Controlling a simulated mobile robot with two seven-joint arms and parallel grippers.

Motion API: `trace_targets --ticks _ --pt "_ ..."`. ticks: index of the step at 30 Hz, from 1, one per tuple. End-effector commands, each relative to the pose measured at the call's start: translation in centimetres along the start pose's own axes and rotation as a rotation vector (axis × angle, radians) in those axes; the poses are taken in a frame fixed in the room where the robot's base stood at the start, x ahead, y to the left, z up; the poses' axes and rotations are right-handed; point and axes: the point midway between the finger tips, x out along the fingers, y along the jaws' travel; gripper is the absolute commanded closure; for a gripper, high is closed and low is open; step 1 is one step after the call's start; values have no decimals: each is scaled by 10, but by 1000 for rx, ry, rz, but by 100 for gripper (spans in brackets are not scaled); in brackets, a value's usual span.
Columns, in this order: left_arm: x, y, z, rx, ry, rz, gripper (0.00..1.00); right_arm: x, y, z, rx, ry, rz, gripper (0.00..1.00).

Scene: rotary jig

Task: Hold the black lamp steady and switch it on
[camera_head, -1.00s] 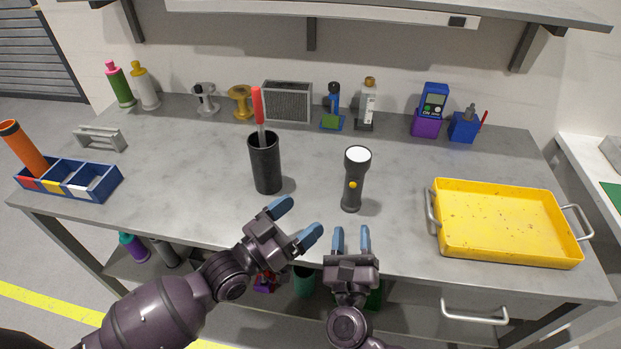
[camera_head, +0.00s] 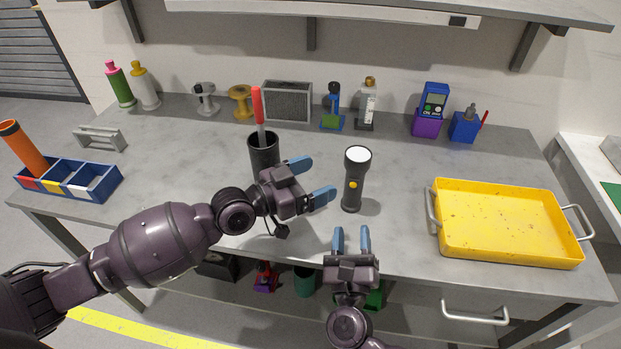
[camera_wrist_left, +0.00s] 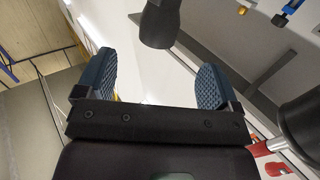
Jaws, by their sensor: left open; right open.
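The black lamp (camera_head: 352,185) is a flashlight standing upright on the grey workbench, its pale lens facing up and a yellow button on its side. In the left wrist view its dark body (camera_wrist_left: 160,22) shows at the top, beyond and between the fingertips. My left gripper (camera_head: 318,180) is open and empty, just left of the lamp and apart from it, with its blue fingers pointing toward it. My right gripper (camera_head: 351,238) is open and empty at the bench's front edge, in front of the lamp, its fingers pointing toward the back.
A black cup (camera_head: 263,150) holding a red-handled tool stands directly behind my left gripper, partly hidden by it. A yellow tray (camera_head: 505,255) lies to the right. A blue divided bin (camera_head: 95,190) is at the left. The bench between lamp and tray is clear.

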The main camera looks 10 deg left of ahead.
Motion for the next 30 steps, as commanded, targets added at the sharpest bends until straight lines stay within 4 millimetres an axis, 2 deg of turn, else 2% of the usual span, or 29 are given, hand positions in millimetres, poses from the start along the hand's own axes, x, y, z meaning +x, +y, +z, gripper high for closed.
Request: trace_targets --ticks 18,24,30 --pt "87 0 -1 -2 4 -1 13 0 0 0 0 0 0 57" --pt "100 0 -1 -2 3 -1 13 0 0 0 0 0 0 57" --pt "102 0 -1 -1 3 -1 13 0 0 0 0 0 0 57"
